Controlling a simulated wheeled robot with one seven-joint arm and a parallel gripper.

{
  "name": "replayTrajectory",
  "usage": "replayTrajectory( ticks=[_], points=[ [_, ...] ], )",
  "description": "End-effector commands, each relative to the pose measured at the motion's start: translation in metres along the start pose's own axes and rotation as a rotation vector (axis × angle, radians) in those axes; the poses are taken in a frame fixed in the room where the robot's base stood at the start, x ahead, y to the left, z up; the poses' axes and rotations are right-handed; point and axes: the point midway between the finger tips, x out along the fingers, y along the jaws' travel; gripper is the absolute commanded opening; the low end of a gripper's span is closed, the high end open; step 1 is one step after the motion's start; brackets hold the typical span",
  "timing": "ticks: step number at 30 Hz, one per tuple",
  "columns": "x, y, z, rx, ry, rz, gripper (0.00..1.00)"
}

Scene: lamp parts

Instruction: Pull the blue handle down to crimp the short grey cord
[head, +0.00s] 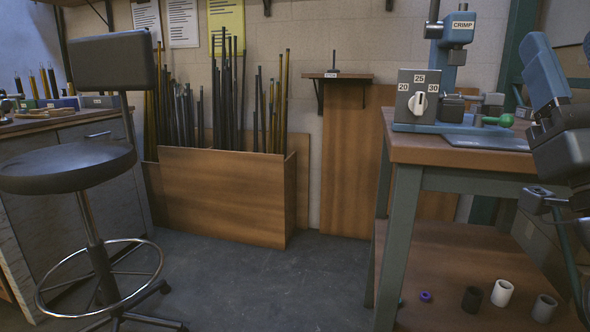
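A blue press with a CRIMP label (463,26) stands at the back of the wooden bench (432,152) on the right. A dark vertical lever part (433,22) shows at its upper left, cut by the top edge. I cannot make out a blue handle. The short grey cord is not distinguishable at this size. A grey dial box (418,96) marked 20, 25, 30 stands in front of the press. A green knob (499,120) sticks out to its right. Part of my blue and dark arm shows at the right edge, but I cannot make out my gripper's fingers.
A black stool (66,165) stands at left by a cabinet (95,185). A wooden bin (222,196) of rods and a small wall shelf (338,76) are behind. Several small cylinders, one white (502,292), sit on the bench's lower shelf. The middle floor is clear.

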Motion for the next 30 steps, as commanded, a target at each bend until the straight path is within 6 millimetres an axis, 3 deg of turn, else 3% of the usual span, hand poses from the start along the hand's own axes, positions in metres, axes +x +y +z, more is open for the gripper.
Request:
replayTrajectory(
  ticks=[8,16,23,30],
  points=[
    [-0.070,-0.013,0.043,0.055,-0.167,0.015,0.54],
    [-0.178,-0.032,0.076,0.118,-0.402,0.022,0.54],
    [-0.272,-0.044,0.081,0.156,-0.598,0.011,0.54],
    [-0.365,-0.051,0.063,0.182,-0.799,-0.016,0.54]
  ],
)
